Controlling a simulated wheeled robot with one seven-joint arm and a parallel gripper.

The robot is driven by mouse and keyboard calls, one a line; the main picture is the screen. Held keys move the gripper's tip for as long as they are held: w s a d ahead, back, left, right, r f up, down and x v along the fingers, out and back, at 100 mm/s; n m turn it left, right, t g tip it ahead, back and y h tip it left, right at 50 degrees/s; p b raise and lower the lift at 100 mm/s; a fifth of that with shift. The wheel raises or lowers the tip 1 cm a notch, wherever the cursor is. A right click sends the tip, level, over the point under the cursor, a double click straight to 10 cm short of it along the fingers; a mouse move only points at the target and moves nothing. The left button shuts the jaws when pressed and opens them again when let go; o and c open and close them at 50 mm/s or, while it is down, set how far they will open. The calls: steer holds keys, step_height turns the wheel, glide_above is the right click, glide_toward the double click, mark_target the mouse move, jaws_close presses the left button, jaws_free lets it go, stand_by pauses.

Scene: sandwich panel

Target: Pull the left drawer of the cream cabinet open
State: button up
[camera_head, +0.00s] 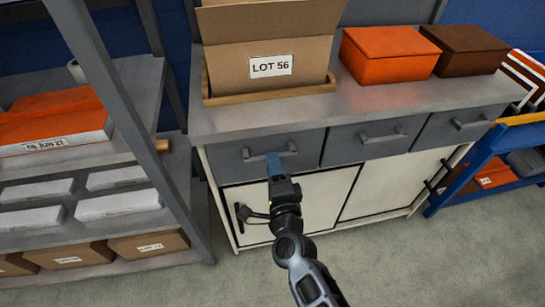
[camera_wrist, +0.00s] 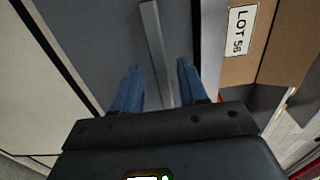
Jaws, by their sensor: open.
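The cream cabinet (camera_head: 377,188) has a grey top and a row of grey drawers. Its left drawer (camera_head: 231,157) looks closed, flush with the others, and has a grey bar handle (camera_head: 258,156). My gripper (camera_head: 273,160) is in front of this drawer at the handle. In the wrist view my gripper (camera_wrist: 157,82) is open. Its two blue fingers stand on either side of the drawer's handle (camera_wrist: 158,50), which runs between them. Whether the fingers touch the handle cannot be told. The gripper partly hides the handle in the head view.
On the cabinet top (camera_head: 362,101) stand a LOT 56 carton (camera_head: 225,68), an orange box (camera_head: 385,58) and a brown box (camera_head: 465,52). A grey shelf rack (camera_head: 133,100) stands close on the left. A blue rack (camera_head: 470,180) stands on the right. The floor in front is clear.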

steer(key=shift+x, duration=1.7)
steer(key=shift+c, duration=0.4)
jaws_close()
